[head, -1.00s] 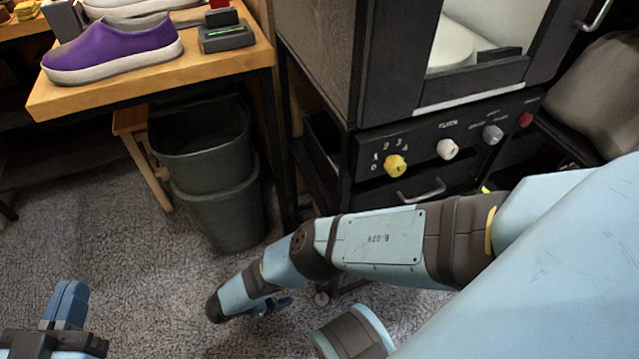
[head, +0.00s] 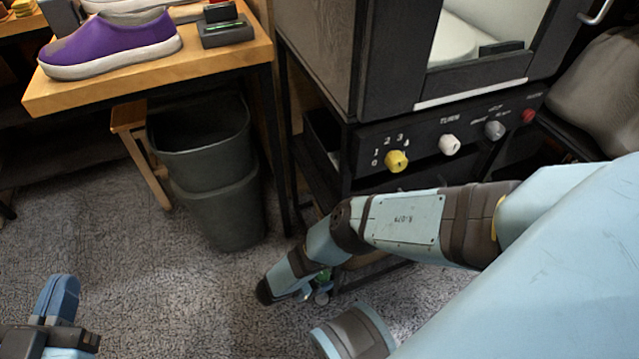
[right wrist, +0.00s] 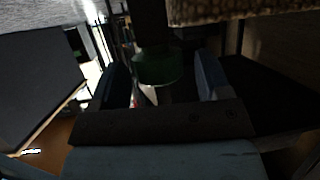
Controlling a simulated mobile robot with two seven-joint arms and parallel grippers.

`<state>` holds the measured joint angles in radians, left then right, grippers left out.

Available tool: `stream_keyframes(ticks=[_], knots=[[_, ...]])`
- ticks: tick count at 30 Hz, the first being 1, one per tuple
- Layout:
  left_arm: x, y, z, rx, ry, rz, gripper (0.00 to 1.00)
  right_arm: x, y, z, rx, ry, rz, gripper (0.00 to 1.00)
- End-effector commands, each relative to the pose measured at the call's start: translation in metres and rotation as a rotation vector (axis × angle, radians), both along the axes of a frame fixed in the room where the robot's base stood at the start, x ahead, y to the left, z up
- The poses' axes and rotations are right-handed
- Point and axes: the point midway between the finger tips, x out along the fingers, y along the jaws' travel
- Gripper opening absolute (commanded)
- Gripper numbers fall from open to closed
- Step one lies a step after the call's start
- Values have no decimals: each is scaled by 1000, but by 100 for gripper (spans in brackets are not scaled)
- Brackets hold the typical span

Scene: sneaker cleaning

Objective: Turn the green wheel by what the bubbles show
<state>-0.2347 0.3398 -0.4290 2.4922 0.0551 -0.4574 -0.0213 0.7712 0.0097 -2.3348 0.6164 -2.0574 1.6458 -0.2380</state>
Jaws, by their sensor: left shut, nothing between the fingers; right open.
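A dark green round part, which looks like the green wheel (right wrist: 160,68), shows in the right wrist view between the fingers of my right gripper (right wrist: 161,82). The gripper is open around or just short of it; contact cannot be told. In the head view a small patch of green (head: 323,275) shows beside my right wrist, low by the machine stand; the arm hides most of that spot. My left gripper (head: 58,298) is shut and empty at the lower left, over the floor. I cannot make out any bubbles in either view.
A dark machine (head: 400,60) has a yellow numbered knob (head: 397,161), a white knob (head: 449,145), a grey knob (head: 494,130) and a red knob (head: 527,116). A purple sneaker (head: 110,45) sits on the wooden table (head: 150,82). Dark bins (head: 215,190) stand below. Carpet is clear at left.

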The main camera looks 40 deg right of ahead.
Motion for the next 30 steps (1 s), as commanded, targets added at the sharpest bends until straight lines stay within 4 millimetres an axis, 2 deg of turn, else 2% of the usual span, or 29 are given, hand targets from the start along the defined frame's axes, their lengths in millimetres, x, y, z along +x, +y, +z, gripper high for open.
stream_keyframes(ticks=[6, 8, 13, 24, 30], knots=[[-1, 1, 0, 6, -2, -1, 0, 0, 0, 0, 0, 0, 0, 71], [-1, 1, 0, 7, -3, -2, 0, 0, 0, 0, 0, 0, 0, 59], [-1, 1, 0, 8, -3, -2, 0, 0, 0, 0, 0, 0, 0, 21], [0, 0, 1, 2, -3, 0, 0, 2, 0, 0, 1, -1, -133, 22], [0, 0, 2, -4, -3, 1, 0, 2, 0, 0, 1, 0, -139, 22]])
